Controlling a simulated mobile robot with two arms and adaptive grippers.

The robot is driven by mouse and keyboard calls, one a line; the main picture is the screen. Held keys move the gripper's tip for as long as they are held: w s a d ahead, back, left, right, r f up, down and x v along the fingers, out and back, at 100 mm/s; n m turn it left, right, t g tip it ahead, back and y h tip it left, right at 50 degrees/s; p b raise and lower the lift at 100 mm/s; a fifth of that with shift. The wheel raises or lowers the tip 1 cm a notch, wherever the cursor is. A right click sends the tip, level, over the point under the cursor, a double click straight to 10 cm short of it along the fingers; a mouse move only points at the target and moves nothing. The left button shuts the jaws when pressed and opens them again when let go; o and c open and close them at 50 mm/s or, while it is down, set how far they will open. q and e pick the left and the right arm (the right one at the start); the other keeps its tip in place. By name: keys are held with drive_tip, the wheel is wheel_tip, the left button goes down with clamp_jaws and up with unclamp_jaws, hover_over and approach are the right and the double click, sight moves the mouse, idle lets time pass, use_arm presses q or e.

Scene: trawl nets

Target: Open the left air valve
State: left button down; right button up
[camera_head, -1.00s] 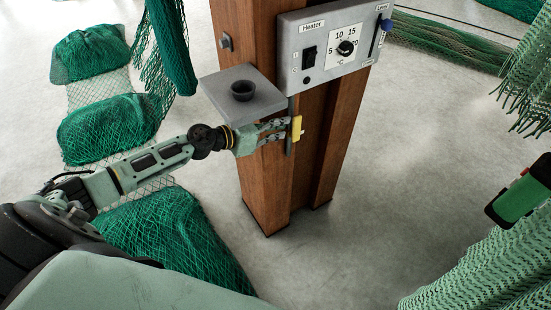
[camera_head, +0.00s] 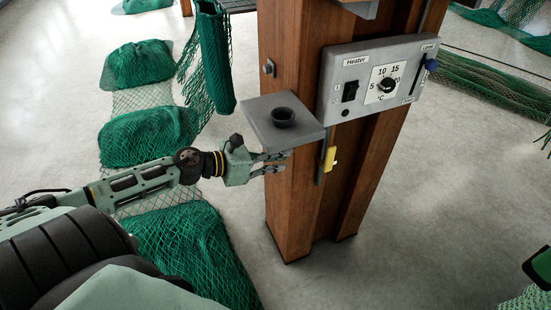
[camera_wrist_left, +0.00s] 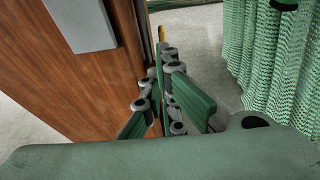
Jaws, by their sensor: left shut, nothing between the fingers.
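A yellow valve handle (camera_head: 330,158) sits on a thin dark vertical pipe (camera_head: 320,166) on the front of the wooden post, below the heater panel. It points roughly up and down along the pipe. In the left wrist view a small part of the yellow handle (camera_wrist_left: 161,34) shows beyond the fingers. My left gripper (camera_head: 284,161) is shut and empty, left of the handle and apart from it, just under the grey shelf. The fingers (camera_wrist_left: 160,88) also show in the left wrist view, beside the post. My right gripper is not in view.
The wooden post (camera_head: 290,210) carries a grey shelf (camera_head: 262,122) with a black cup (camera_head: 283,117), and a heater panel (camera_head: 372,82). Green nets (camera_head: 185,245) lie at the left. A green and black object (camera_head: 540,266) is at the right edge.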

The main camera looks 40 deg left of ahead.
use_arm(q)
drive_tip(key=shift+s+a+r, duration=0.2)
drive_tip(key=shift+s, duration=0.2)
idle(0.3)
drive_tip(key=s+a+f+n+y, duration=0.25)
drive_tip(key=a+f+n, duration=0.25)
drive_tip(key=f+n, duration=0.45)
drive_tip(key=s+a+f+n+y, duration=0.2)
drive_tip(key=a+f+n+y, duration=0.35)
drive_tip(key=f, duration=0.65)
drive_tip(key=s+f+n+g, duration=0.2)
drive_tip(key=s+f+n, duration=0.4)
drive_tip(key=f+n, duration=0.25)
drive_tip(key=s+d+f+n+g, duration=0.2)
drive_tip(key=s+f+n, duration=0.4)
drive_tip(key=f, duration=0.4)
drive_tip(key=s+d+f+n+g, duration=0.2)
drive_tip(key=s+d+f, duration=0.3)
drive_tip(key=s, duration=0.4)
drive_tip(key=s+d+f+n+g, duration=0.3)
drive_tip(key=s+d+f+n, duration=0.1)
drive_tip(key=s+d, duration=0.4)
drive_tip(key=s+d+f+n+g, duration=0.2)
drive_tip(key=s+d+f+n, duration=0.2)
drive_tip(key=s, duration=0.6)
drive_tip(key=d+f, duration=0.1)
drive_tip(key=d, duration=0.1)
drive_tip(key=shift+d+f+g+h, duration=0.3)
drive_tip(key=shift+d+f+h, duration=0.05)
drive_tip(key=shift+f+h, duration=0.05)
